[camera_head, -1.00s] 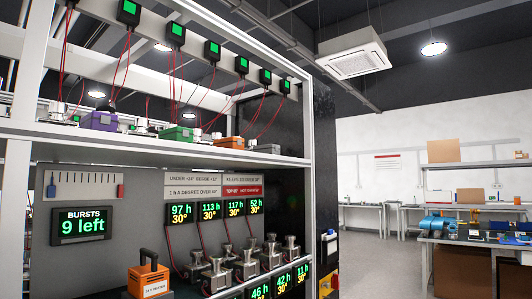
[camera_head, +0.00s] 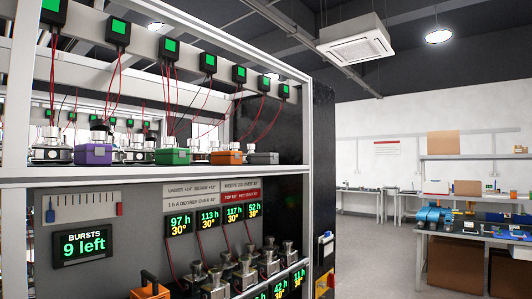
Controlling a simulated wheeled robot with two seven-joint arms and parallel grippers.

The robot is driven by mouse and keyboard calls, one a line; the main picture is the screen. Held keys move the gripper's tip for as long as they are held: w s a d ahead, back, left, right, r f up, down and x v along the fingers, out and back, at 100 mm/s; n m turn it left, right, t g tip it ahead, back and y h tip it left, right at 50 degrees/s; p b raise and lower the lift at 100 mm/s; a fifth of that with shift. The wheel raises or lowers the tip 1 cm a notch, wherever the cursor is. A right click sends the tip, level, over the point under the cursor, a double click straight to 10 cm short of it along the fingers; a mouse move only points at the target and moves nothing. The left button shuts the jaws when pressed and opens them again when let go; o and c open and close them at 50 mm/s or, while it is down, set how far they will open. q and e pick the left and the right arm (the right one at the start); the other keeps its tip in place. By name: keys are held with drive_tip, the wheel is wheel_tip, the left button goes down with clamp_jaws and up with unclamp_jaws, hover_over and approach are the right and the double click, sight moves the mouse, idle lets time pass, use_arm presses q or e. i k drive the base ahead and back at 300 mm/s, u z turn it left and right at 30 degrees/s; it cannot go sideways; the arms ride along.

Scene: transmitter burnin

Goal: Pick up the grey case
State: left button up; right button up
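The grey case (camera_head: 263,158) is a small, low box at the right end of the upper shelf (camera_head: 200,171). It sits upright, to the right of an orange case (camera_head: 226,157). A green case (camera_head: 173,156) and a purple case (camera_head: 93,154) stand further left on the same shelf. Neither of my grippers is in view.
Black boxes with green screens (camera_head: 208,62) hang above the shelf, with thin red and dark wires running down. A metal upright (camera_head: 310,130) stands just right of the grey case. Below are a "9 left" display (camera_head: 87,244) and several metal fittings (camera_head: 245,270).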

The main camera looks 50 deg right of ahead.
sight(257, 158)
drive_tip(key=k, duration=0.45)
drive_tip(key=z, duration=1.7)
drive_tip(key=i, duration=0.3)
drive_tip(key=u, duration=0.2)
